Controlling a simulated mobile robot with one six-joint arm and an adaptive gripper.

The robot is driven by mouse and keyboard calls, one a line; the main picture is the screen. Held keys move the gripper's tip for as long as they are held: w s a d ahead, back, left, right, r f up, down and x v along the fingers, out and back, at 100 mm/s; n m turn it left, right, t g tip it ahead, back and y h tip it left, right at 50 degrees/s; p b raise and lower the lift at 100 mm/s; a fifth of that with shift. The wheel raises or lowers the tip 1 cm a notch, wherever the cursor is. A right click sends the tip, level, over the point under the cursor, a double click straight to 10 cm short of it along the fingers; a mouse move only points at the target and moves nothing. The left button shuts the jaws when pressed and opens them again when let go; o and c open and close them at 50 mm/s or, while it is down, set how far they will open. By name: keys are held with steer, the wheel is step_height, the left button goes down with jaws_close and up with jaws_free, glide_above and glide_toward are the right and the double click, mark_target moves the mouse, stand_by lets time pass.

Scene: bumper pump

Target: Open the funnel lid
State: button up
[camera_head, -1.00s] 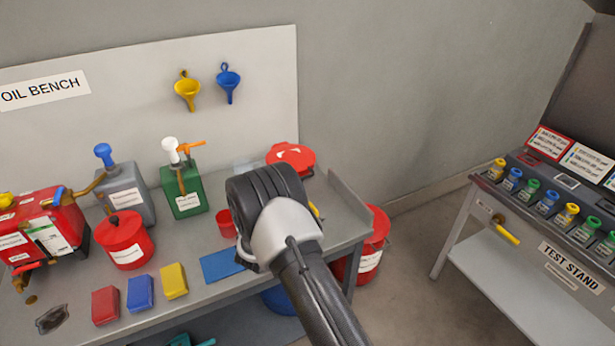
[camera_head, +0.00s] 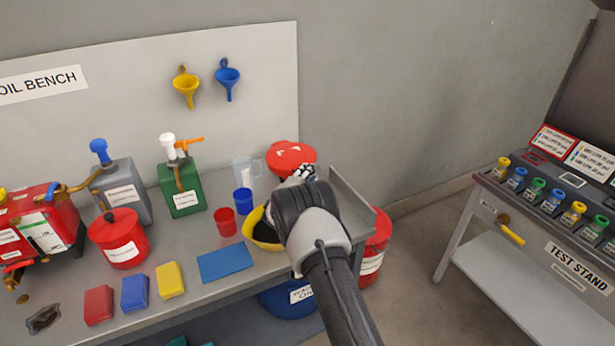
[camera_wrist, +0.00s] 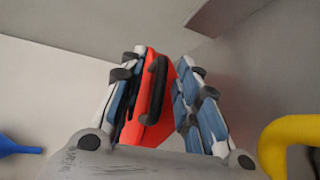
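A red round lid (camera_head: 291,157) with white marks shows at the back right of the bench, just beyond my gripper (camera_head: 304,176). In the wrist view the red lid (camera_wrist: 150,105) and its dark handle (camera_wrist: 153,88) appear between the two fingers of my gripper (camera_wrist: 163,62). The fingers are apart, with a grey gap between the red and the right finger. The left finger overlaps the lid's left edge; I cannot tell whether it touches. What lies under the lid is mostly hidden by my gripper.
A yellow bowl-like vessel (camera_head: 258,232) with a dark inside is left of my wrist. A clear jug (camera_head: 240,172), blue cup (camera_head: 243,201) and red cup (camera_head: 225,222) stand nearby. The wall board (camera_head: 200,110) is behind; a red bucket (camera_head: 373,250) stands on the right.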

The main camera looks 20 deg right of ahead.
steer(key=shift+c, duration=0.2)
jaws_close()
stand_by(0.5)
